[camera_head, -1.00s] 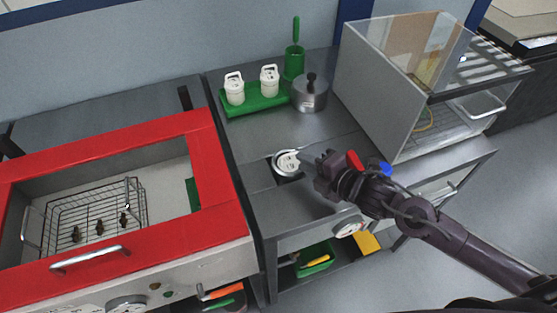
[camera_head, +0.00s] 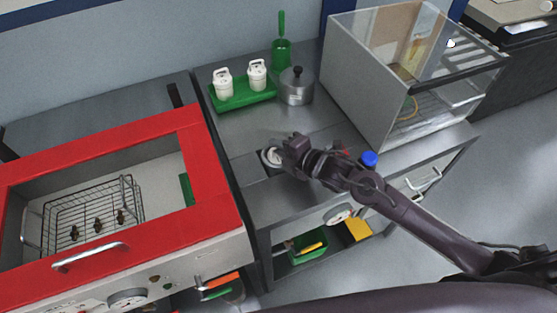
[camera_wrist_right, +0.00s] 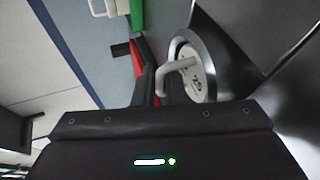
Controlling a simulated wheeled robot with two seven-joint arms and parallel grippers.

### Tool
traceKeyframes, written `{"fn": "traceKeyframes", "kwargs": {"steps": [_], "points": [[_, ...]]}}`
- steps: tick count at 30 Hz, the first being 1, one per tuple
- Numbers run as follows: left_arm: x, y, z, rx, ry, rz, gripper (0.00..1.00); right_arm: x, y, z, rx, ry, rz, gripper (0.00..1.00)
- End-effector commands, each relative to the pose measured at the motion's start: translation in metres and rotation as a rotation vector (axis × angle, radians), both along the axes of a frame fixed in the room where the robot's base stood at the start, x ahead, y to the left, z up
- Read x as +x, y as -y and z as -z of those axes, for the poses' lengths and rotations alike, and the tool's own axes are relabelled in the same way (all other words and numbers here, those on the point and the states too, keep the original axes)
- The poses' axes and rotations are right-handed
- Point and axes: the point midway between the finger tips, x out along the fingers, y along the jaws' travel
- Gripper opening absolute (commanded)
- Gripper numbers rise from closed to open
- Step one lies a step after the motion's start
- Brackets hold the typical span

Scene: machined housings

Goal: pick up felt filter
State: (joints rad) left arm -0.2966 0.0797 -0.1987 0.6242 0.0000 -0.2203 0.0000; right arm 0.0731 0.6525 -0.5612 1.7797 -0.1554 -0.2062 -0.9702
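No piece is plainly marked as the felt filter. A round white piece (camera_head: 271,157) with a pale loop handle sits in a dark opening in the metal counter. In the right wrist view this white piece (camera_wrist_right: 194,76) lies inside a shiny round metal rim, its handle reaching between my fingers. My right gripper (camera_head: 287,150) is at its right edge and hides part of it in the head view. In the wrist view my right gripper (camera_wrist_right: 161,88) has its fingers close around the handle's end; whether they grip it is unclear. My left gripper is not in view.
Two white lidded canisters (camera_head: 223,83) stand on a green tray (camera_head: 243,96). A clear-lidded box (camera_head: 365,90) bounds the right. A red-framed basin (camera_head: 215,185) with a wire basket is left.

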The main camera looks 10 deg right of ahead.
Motion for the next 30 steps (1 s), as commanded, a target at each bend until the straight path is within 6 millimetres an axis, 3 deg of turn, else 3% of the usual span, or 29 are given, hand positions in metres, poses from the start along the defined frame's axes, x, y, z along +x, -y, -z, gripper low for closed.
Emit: {"fn": "traceKeyframes", "kwargs": {"steps": [20,26,30], "points": [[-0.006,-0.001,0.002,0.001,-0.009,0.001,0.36,0.000,0.003,-0.001,-0.008,-0.004,0.005,0.00],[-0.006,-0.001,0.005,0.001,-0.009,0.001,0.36,0.002,0.004,-0.023,-0.009,0.002,0.005,0.00],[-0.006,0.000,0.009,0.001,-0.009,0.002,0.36,0.002,0.003,-0.049,-0.007,0.007,0.005,0.00]]}}
